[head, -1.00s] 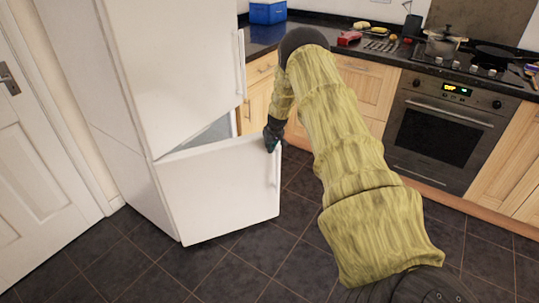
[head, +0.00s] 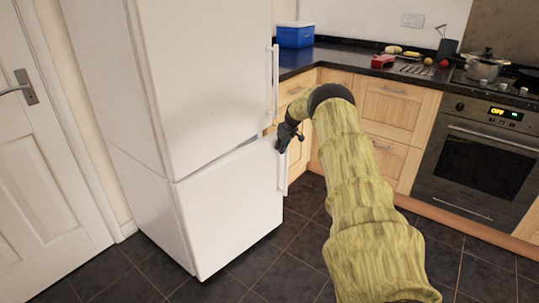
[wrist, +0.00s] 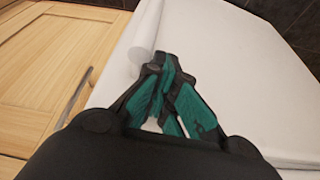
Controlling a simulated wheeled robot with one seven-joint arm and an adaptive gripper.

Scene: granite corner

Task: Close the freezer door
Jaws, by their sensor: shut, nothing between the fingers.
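The white freezer door (head: 232,215) is the lower door of a tall fridge-freezer and stands slightly ajar. A narrow gap shows along its top edge toward the right. Its vertical white handle (head: 283,174) is on the right side. My gripper (head: 281,147) is shut and empty at the door's upper right corner, by the top of the handle. In the wrist view, my gripper's dark and teal fingers (wrist: 160,66) are together against or just over a white surface (wrist: 235,75); I cannot tell if they touch.
The upper fridge door (head: 215,80) is shut. Wooden cabinets (head: 398,105) and an oven (head: 480,160) line the right. A blue box (head: 295,36) stands on the dark counter. A white room door (head: 40,160) is at the left. The tiled floor in front is clear.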

